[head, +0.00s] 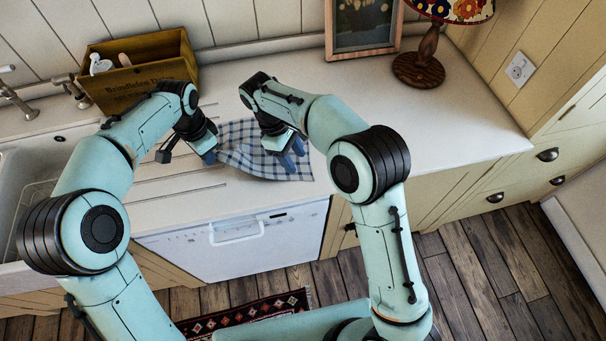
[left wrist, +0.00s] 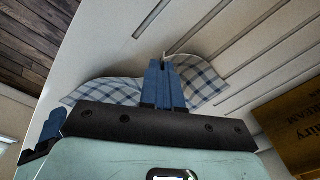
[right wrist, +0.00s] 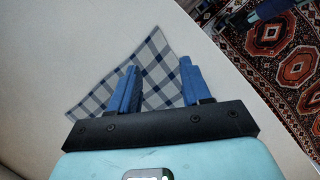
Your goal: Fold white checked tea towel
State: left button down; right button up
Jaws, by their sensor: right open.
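The white checked tea towel (head: 240,143), white with dark blue checks, lies on the pale worktop, rumpled at its left end. My left gripper (head: 207,156) is at that left end. My right gripper (head: 291,157) is over the towel's right part. In the right wrist view its fingers (right wrist: 160,82) are apart, with checked cloth (right wrist: 100,88) below and between them. The cloth under the grippers is partly hidden.
A wooden box (head: 140,68) with bottles stands at the back left, near the tap and sink (head: 30,185). A picture frame (head: 362,25) and a lamp (head: 425,62) stand at the back right. The worktop (head: 450,120) is clear right of the towel.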

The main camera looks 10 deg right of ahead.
aim_at(304, 176)
jog(key=shift+x, duration=2.5)
jog(key=shift+f, duration=0.1)
grip_shut()
jog(key=shift+r, duration=2.6)
